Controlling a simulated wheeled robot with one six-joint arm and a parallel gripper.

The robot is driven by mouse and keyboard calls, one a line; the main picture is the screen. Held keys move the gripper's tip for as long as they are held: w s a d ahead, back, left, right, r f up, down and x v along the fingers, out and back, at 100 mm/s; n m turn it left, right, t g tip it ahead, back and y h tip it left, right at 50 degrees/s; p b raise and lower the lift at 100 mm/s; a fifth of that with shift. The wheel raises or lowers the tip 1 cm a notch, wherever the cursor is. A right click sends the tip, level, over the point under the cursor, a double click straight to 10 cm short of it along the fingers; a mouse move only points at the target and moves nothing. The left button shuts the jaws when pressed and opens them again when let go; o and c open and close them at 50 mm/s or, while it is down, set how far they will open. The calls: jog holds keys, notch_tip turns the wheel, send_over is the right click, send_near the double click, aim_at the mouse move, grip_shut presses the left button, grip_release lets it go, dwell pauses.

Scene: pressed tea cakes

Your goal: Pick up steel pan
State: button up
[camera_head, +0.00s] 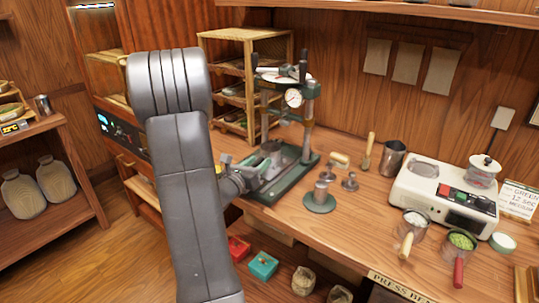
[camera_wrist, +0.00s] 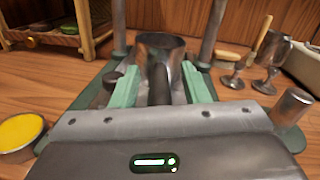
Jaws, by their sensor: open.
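The steel pan (camera_wrist: 160,46) is a round metal vessel with a dark handle (camera_wrist: 158,88) pointing toward me. It sits on the green press base, between the two posts; it also shows in the head view (camera_head: 273,149), partly hidden by my gripper. My gripper (camera_wrist: 159,84) has two green fingers, one on each side of the handle. The fingers are apart, and I see a gap between them and the handle. In the head view my gripper (camera_head: 252,166) is at the left front of the press.
The press (camera_head: 310,110) with its gauge rises close around the pan. A yellow-topped round tin (camera_wrist: 20,134) is at left. A wooden rack (camera_head: 248,36) is behind.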

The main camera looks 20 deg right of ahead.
grip_shut()
